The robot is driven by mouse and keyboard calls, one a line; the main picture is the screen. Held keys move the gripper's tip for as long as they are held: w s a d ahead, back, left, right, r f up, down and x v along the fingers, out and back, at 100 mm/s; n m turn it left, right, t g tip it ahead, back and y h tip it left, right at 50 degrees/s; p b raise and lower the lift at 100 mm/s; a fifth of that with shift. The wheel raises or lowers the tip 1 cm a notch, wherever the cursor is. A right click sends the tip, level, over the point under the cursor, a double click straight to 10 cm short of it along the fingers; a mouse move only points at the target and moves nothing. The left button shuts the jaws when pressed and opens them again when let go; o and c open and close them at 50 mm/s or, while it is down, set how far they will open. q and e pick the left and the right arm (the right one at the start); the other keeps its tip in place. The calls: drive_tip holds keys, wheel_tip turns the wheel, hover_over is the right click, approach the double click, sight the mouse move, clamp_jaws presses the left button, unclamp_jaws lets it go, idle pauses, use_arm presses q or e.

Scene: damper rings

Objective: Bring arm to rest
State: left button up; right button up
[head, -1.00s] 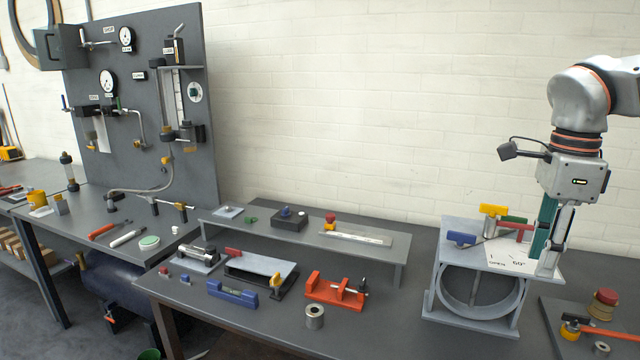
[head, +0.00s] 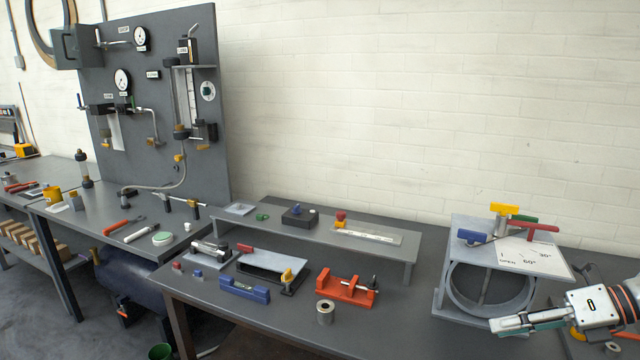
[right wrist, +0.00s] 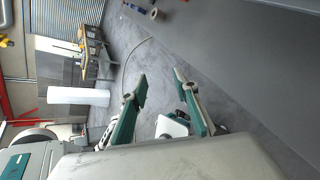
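My right gripper (head: 494,325) comes in from the lower right in the head view, pointing left. It is low in front of the grey damper stand (head: 437,297), and its fingers look clear of it. The right wrist view shows its two green-and-grey fingers (right wrist: 161,82) spread apart with nothing between them. The damper stand has a round opening and a white plate (head: 535,262) marked OPEN, 30° and 60°. Yellow (head: 504,209), red (head: 537,230), green and blue (head: 472,236) handles sit on top. My left gripper is not in view.
The dark bench carries a red-orange fixture (head: 346,288), a metal ring (head: 325,312), a blue level-like block (head: 245,289) and a low grey shelf (head: 290,228). A gauge panel (head: 160,90) stands at left. The bench between the metal ring and my right gripper is clear.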

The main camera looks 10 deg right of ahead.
drive_tip(key=s+a+f+m+t+h, duration=0.1)
drive_tip(key=s+f+m+t+h, duration=0.2)
drive_tip(key=f+m, duration=0.8)
drive_tip(key=s+a+f+m+t+h, duration=0.2)
drive_tip(key=f+m+t, duration=0.3)
drive_tip(key=f+m, duration=0.55)
drive_tip(key=s+a+f+m+g+h, duration=0.1)
drive_tip(key=s+a+f+m, duration=0.4)
drive_tip(key=a+f+m, duration=0.1)
drive_tip(key=s+a+f+m+g+h, duration=0.2)
drive_tip(key=s+a+f+m, duration=0.3)
drive_tip(key=a+f, duration=0.3)
drive_tip(key=shift+s+a+f+m, duration=0.2)
drive_tip(key=shift+a+f+m, duration=0.15)
drive_tip(key=shift+a+m, duration=0.45)
drive_tip(key=shift+a, duration=0.1)
